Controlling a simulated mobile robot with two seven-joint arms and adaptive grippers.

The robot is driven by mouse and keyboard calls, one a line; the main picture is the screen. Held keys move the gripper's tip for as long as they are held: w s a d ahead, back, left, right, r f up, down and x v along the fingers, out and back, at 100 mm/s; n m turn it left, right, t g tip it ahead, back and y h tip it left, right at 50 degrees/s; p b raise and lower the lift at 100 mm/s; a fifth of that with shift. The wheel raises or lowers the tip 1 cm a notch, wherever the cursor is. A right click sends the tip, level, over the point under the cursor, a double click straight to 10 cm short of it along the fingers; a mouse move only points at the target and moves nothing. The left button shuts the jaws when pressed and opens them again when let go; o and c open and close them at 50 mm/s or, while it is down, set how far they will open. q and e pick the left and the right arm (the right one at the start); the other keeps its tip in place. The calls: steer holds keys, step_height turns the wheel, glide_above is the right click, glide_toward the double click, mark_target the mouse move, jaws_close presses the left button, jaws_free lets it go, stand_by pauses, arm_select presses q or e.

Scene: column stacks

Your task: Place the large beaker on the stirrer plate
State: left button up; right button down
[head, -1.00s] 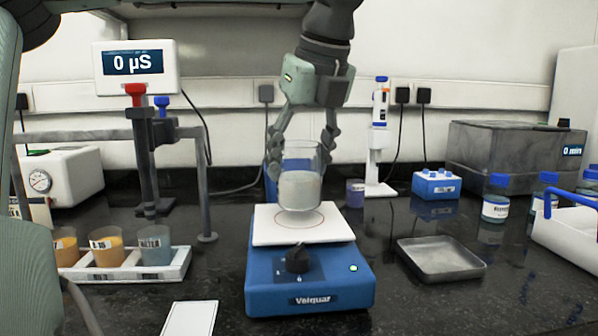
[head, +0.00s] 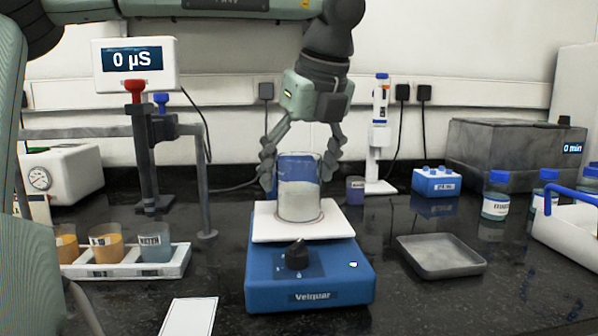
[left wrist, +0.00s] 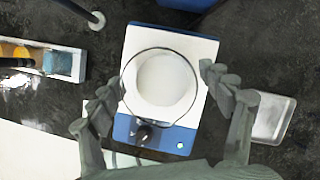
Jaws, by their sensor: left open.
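The large beaker (head: 299,196), clear glass with white contents, stands upright on the white top of the blue stirrer plate (head: 309,278). In the left wrist view the beaker (left wrist: 162,80) sits over the plate's top (left wrist: 199,52), seen from above. My left gripper (head: 300,176) is open, its fingers on either side of the beaker near its upper half. My right gripper is not in view.
A rack (head: 180,262) of small beakers stands left of the plate, near a metal stand. A shallow grey tray (head: 440,257) lies to the right. A white card (head: 189,317) lies in front.

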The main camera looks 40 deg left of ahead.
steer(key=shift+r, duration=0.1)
arm_select(q)
steer(key=shift+v, duration=0.8)
steer(key=v, duration=1)
steer(key=shift+r, duration=0.3)
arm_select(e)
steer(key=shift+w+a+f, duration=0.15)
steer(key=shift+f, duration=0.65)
